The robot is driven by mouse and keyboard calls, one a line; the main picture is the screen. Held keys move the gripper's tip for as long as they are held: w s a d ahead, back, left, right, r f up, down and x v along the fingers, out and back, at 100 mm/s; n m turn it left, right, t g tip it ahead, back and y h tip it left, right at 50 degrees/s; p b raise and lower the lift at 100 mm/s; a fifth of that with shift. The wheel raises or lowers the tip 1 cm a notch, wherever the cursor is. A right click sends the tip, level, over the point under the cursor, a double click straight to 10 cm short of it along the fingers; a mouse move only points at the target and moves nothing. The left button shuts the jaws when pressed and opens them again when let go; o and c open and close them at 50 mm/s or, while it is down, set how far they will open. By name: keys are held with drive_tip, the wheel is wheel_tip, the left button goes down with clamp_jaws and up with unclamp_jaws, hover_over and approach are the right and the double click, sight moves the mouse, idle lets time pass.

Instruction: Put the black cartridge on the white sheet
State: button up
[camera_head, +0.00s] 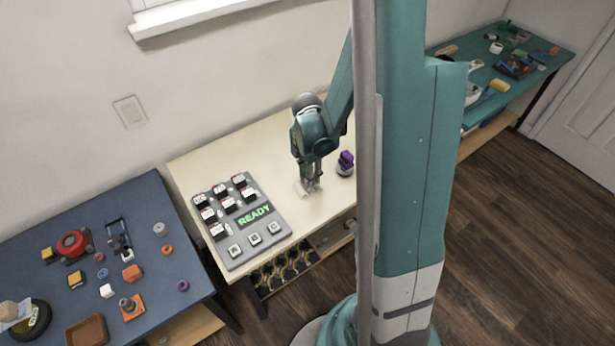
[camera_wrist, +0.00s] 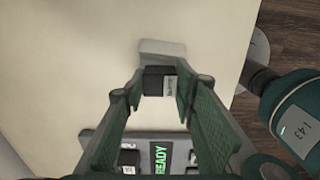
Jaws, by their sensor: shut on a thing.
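The black cartridge (camera_wrist: 153,82), with a pale label on one side, sits between my fingers in the wrist view. My gripper (camera_wrist: 160,88) is shut on it. In the head view my gripper (camera_head: 312,187) is low over the cream table, right of the grey board; the cartridge is too small to make out there. Whether the cartridge touches the sheet, I cannot tell.
The grey board (camera_head: 226,250) with several cartridges and a green READY display (camera_head: 254,215) lies to the left. A purple-topped object (camera_head: 346,161) stands right of my gripper. The cream table (camera_head: 262,155) is clear behind. A blue table (camera_head: 60,222) holds several loose parts.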

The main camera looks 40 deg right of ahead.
drive_tip(key=shift+f, duration=0.2)
drive_tip(key=o, duration=0.9)
drive_tip(key=shift+c, duration=0.2)
drive_tip(key=shift+r, duration=0.25)
wheel_tip(320, 180, up, 12)
drive_tip(key=p, duration=0.2)
idle(0.5)
drive_tip(key=shift+r, duration=0.1)
